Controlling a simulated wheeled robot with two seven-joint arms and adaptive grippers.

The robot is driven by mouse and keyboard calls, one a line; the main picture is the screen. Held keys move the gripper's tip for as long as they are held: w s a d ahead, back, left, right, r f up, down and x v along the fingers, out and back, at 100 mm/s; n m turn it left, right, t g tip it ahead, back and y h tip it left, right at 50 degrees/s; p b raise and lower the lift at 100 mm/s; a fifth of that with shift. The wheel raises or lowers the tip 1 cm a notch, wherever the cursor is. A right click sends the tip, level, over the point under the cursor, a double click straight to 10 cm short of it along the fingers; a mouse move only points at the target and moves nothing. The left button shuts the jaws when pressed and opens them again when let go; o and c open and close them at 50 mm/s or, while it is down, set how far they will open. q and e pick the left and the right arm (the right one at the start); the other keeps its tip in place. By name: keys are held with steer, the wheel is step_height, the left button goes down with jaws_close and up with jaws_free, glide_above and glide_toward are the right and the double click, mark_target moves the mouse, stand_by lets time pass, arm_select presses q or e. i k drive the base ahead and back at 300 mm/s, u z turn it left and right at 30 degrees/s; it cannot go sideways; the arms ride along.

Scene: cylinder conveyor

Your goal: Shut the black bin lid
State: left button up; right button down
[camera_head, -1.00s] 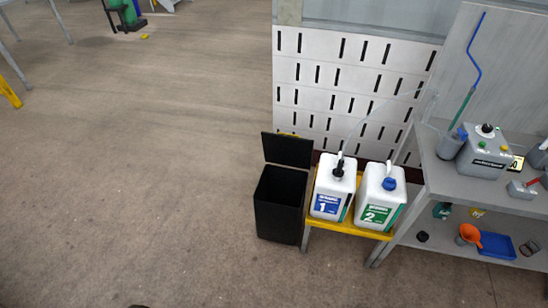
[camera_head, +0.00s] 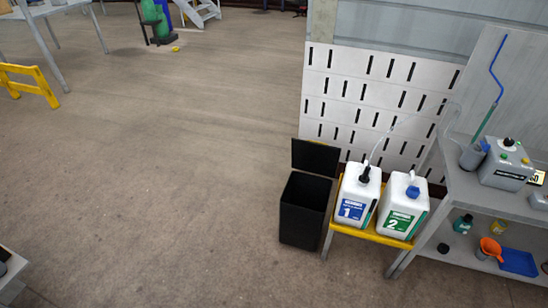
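The black bin (camera_head: 303,222) stands on the floor right of the picture's middle, against the left side of a yellow stand. Its black lid (camera_head: 315,157) is open, tilted up at the back, and the dark inside of the bin shows from above. Neither of my grippers is in view.
The yellow stand (camera_head: 371,235) holds white canisters 1 (camera_head: 355,198) and 2 (camera_head: 403,208). A grey bench (camera_head: 480,196) with a grey device is at the right. A slotted white panel (camera_head: 372,97) stands behind. The floor (camera_head: 160,170) left of the bin is clear.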

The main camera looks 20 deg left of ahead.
mark_target(309, 156)
steer(key=u, duration=1.25)
steer(key=i, duration=5.55)
steer(key=z, duration=4.35)
steer(key=i, duration=1)
